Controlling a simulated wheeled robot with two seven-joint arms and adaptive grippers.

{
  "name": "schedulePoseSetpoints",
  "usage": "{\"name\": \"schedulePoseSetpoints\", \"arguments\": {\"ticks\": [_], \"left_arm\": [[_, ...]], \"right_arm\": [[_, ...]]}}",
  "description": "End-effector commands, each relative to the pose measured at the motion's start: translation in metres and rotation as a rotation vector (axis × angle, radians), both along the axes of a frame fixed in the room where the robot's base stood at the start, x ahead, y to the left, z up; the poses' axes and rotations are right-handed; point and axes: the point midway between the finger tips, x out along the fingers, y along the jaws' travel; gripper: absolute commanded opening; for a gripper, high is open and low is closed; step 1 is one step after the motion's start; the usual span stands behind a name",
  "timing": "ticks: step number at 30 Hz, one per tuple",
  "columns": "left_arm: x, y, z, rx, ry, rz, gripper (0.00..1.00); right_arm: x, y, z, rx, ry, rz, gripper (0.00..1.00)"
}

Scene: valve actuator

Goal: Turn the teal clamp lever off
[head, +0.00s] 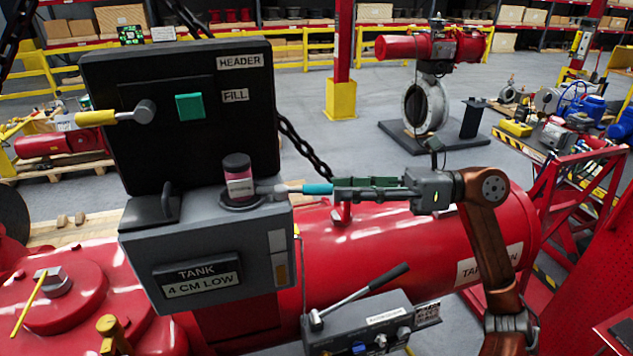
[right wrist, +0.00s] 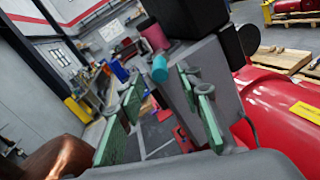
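The teal-tipped clamp lever (head: 316,189) sticks out to the right from the grey collar at the foot of a dark-capped jar (head: 238,178) with pink contents. The jar stands on the ledge of the dark control box (head: 190,255). My right gripper (head: 336,188) comes in from the right, its fingers pointing left at the lever's end. In the right wrist view, my right gripper (right wrist: 160,78) is open with green pads apart, and the teal tip (right wrist: 160,69) shows between the fingertips. I cannot tell whether they touch. My left gripper is not in view.
The box's back panel has a green square button (head: 190,106) and a yellow-handled lever (head: 90,119). A red tank (head: 380,250) lies below and behind my right gripper. A grey unit with a long lever (head: 362,325) stands below. Red railing (head: 560,200) is at right.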

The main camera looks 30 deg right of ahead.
Motion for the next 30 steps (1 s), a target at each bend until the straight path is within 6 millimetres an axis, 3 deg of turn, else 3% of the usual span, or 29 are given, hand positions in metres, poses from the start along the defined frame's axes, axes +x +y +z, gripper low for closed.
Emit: {"name": "schedulePoseSetpoints", "arguments": {"ticks": [3,7,12,21,30], "left_arm": [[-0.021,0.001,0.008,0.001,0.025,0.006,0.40],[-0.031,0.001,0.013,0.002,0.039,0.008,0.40],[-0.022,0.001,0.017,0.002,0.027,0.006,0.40],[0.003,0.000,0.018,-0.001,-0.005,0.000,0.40],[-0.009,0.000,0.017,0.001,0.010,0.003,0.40]], "right_arm": [[0.010,0.020,0.003,0.000,-0.001,0.008,0.33],[0.019,0.036,0.003,0.000,-0.001,0.008,0.33],[0.025,0.046,0.001,0.001,0.000,0.006,0.33],[0.026,0.047,0.000,0.001,0.000,0.004,0.32],[0.025,0.047,0.000,0.001,0.001,0.003,0.11]]}}
